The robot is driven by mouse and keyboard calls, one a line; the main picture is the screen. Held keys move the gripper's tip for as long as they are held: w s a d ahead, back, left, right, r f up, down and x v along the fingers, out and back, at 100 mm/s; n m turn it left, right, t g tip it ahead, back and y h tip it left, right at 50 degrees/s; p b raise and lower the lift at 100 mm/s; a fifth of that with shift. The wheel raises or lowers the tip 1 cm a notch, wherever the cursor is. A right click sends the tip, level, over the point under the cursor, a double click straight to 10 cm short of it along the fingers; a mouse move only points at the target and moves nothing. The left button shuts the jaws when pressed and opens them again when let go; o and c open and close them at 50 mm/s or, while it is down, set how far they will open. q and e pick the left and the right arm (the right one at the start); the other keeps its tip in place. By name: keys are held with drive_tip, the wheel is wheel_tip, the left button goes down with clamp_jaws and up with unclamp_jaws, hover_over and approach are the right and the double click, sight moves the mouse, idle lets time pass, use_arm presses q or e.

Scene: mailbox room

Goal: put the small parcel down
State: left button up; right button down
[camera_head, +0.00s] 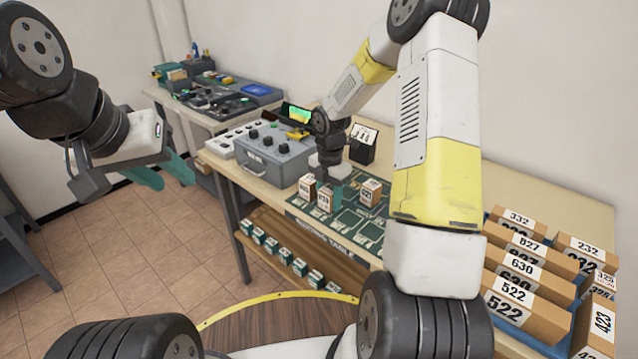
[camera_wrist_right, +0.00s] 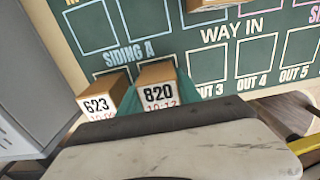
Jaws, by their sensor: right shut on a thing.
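My right gripper (camera_head: 332,183) is shut on a small brown parcel with a white label (camera_head: 325,201). In the right wrist view this parcel reads 820 (camera_wrist_right: 158,92), with teal fingers at its sides. It is at the green printed mat (camera_head: 345,243), by the "SIDING A" row; I cannot tell whether its base touches the mat. A parcel marked 623 (camera_wrist_right: 104,97) stands close beside it, and also shows in the head view (camera_head: 307,187). A third small parcel (camera_head: 370,193) stands to the right on the mat. My left gripper (camera_head: 164,173) is open and empty, left of the table.
A grey control box (camera_head: 272,157) stands left of the mat, and a black label holder (camera_head: 363,143) behind it. Blue trays of larger numbered boxes (camera_head: 527,269) fill the table's right. Small boxes line a lower shelf (camera_head: 285,253). Outlined mat slots are free near "WAY IN".

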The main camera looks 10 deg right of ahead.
sight(329, 189)
drive_tip(key=c, duration=0.8)
unclamp_jaws()
drive_tip(key=shift+c, duration=0.2)
wheel_tip(329, 189, up, 12)
drive_tip(key=shift+r, duration=0.1)
drive_tip(key=s+r+m+t, duration=0.3)
drive_tip(key=s+r+m, duration=1)
drive_tip(key=s+a+r+m+t+y, duration=0.2)
drive_tip(key=s+r+m+t, duration=0.1)
drive_tip(key=s+m, duration=0.8)
drive_tip(key=shift+s+r+m, duration=0.15)
drive_tip(key=shift+r+m, duration=0.05)
drive_tip(key=shift+m, duration=0.3)
drive_tip(key=shift+a, duration=0.1)
